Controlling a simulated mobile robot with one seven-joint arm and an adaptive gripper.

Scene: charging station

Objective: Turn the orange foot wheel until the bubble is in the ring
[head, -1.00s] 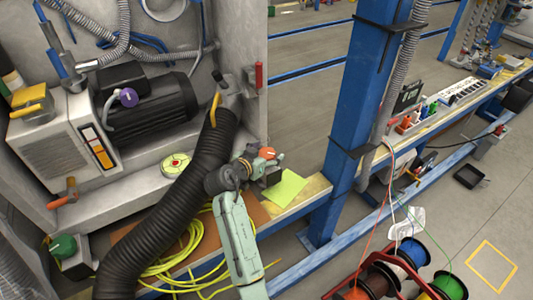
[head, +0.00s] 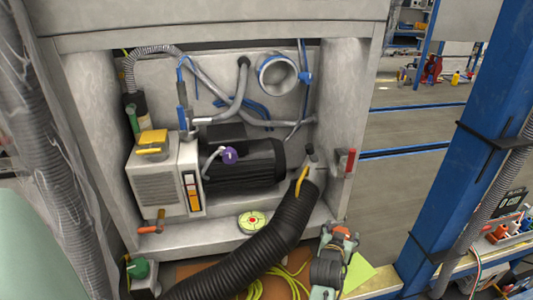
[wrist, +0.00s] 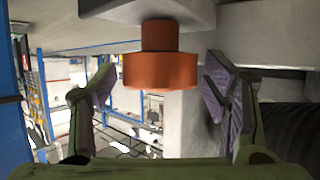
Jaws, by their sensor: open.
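The orange foot wheel (wrist: 160,72) hangs on a thinner orange stem under a grey body in the wrist view. My gripper (wrist: 158,84) is open, with a finger on each side of the wheel and a gap showing on both sides. In the head view my gripper (head: 337,240) is at the cabinet's lower right, with orange showing at its tip. The round yellow-green level (head: 253,221) lies on the cabinet ledge, left of my gripper. Its bubble is too small to place against the ring.
A thick black hose (head: 270,245) runs just left of my gripper. A grey pump (head: 165,178) with a black motor stands in the cabinet. A yellow-green sheet (head: 358,272) lies right of my gripper. A blue post (head: 470,150) stands further right.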

